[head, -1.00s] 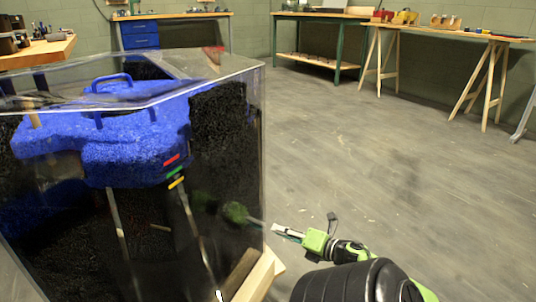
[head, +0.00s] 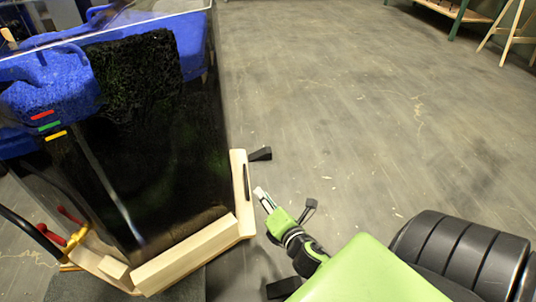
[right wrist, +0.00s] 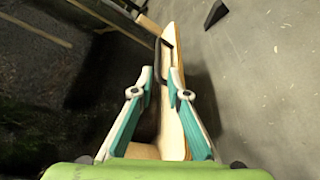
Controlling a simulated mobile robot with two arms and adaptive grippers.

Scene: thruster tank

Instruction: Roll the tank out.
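The clear-walled tank (head: 165,150) stands at left in the head view, with dark contents and a blue body (head: 45,95) inside. Its wooden base (head: 185,252) has an upright end board (head: 241,190). The board carries a black handle (right wrist: 165,60), seen in the right wrist view. My right gripper (head: 261,195) is just right of the board. In the right wrist view my right gripper (right wrist: 160,80) is open, fingers apart, with the board and handle in line between them. Nothing is gripped. My left gripper is out of view.
A black wedge (head: 260,154) lies on the floor by the tank's right corner; it also shows in the wrist view (right wrist: 215,13). Another dark block (head: 283,288) lies near my right arm. Red-handled yellow clamps (head: 72,240) are at lower left.

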